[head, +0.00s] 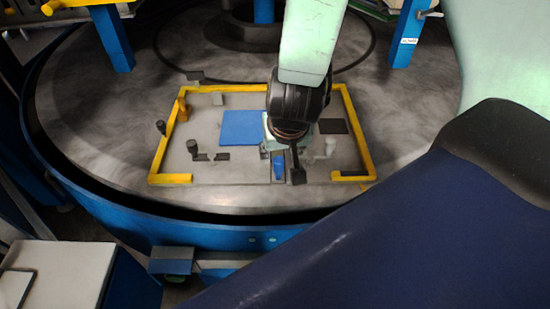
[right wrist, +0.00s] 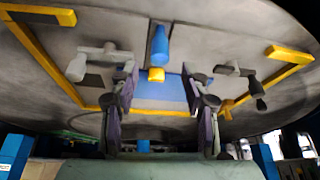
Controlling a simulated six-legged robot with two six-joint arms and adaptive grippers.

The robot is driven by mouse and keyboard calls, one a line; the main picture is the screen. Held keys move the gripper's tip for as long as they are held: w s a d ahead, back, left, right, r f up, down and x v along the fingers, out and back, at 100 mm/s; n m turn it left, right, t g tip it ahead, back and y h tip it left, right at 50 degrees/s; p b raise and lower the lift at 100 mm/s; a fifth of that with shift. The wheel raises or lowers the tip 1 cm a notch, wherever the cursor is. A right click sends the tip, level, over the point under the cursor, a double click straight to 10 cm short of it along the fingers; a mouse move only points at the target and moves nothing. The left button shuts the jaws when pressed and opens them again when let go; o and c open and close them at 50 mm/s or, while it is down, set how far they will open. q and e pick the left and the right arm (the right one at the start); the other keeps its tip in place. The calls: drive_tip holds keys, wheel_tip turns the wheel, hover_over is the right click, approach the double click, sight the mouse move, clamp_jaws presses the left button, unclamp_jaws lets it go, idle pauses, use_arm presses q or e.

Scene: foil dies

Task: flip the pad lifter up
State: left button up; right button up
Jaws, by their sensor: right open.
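A small blue piece (head: 279,166) lies in a narrow slot near the front edge of the fixture plate. It also shows in the right wrist view (right wrist: 160,45), with a yellow block (right wrist: 156,75) at its end. The pictures do not make clear which part is the pad lifter. A flat blue pad (head: 240,127) lies behind it, partly hidden by my wrist. My right gripper (head: 287,152) hangs over the front middle of the plate. In the right wrist view its two fingers (right wrist: 160,83) are spread with nothing held between them. My left gripper is not in view.
A yellow frame (head: 157,158) borders the plate on the round grey table (head: 100,145). Dark-knobbed clamps (head: 193,148) stand on the left. A white fitting (head: 326,148) and a dark square (head: 333,126) lie right of my gripper. Blue posts (head: 112,40) stand behind.

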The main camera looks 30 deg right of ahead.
sight(279, 161)
drive_tip(key=b+x, duration=0.1)
drive_tip(key=x, duration=0.6)
drive_tip(key=shift+d, duration=0.1)
drive_tip(key=shift+s+a+r, duration=0.1)
drive_tip(key=shift+s+a, duration=0.1)
drive_tip(key=shift+a, duration=0.05)
drive_tip(key=shift+w+d, duration=0.2)
drive_tip(key=shift+w, duration=0.05)
drive_tip(key=c, duration=0.5)
drive_tip(key=shift+s, duration=0.1)
clamp_jaws()
drive_tip(key=shift+a, duration=0.1)
